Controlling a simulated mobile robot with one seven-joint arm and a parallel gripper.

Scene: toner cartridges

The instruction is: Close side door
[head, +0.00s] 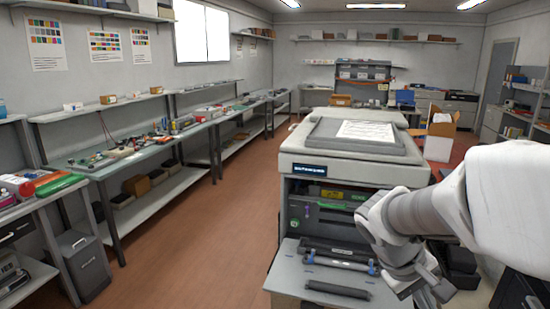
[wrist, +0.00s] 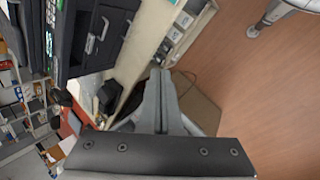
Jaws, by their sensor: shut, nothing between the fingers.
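The copier (head: 345,165) stands right of centre in the head view, with its front open and a flap (head: 285,270) folded down. Dark rollers or cartridges lie on the flap. My arm hides the copier's right side, so I cannot tell the side door's angle there. In the wrist view, a dark panel with a latch (wrist: 95,35) and a pale upright panel (wrist: 140,45) show at upper left. I cannot tell which of them is the side door. My gripper (wrist: 158,75) is shut and empty; its tips appear near the pale panel's lower end, contact unclear.
Workbenches (head: 130,160) line the left wall, and the brown floor (head: 190,250) between them and the copier is clear. A brown box (wrist: 200,105) lies beyond my fingers in the wrist view. Shelves (head: 520,110) stand at the right.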

